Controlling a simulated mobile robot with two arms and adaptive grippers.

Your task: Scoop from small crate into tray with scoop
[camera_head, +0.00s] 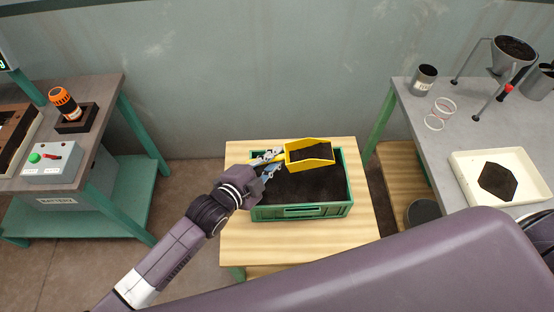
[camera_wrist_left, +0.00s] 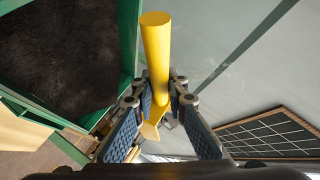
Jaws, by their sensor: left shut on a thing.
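The yellow scoop (camera_head: 310,163) is above the back part of the small green crate (camera_head: 302,212), with dark material in its pan. The crate stands on a low wooden table and holds dark granular material. My left gripper (camera_head: 270,163) is shut on the scoop's handle. In the left wrist view the yellow handle (camera_wrist_left: 157,50) stands between the fingers (camera_wrist_left: 152,112), and the crate's green wall (camera_wrist_left: 128,35) is at the left. The cream tray (camera_head: 465,180) lies on the right-hand bench with a dark patch of material in it. My right gripper is not in view.
The right-hand bench also holds a metal can (camera_head: 424,79), clear rings (camera_head: 440,113) and a funnel on a stand (camera_head: 512,50). The left bench holds a switch box (camera_head: 50,158) and an orange-black item (camera_head: 65,103). A gap separates the low table (camera_head: 300,250) from the benches.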

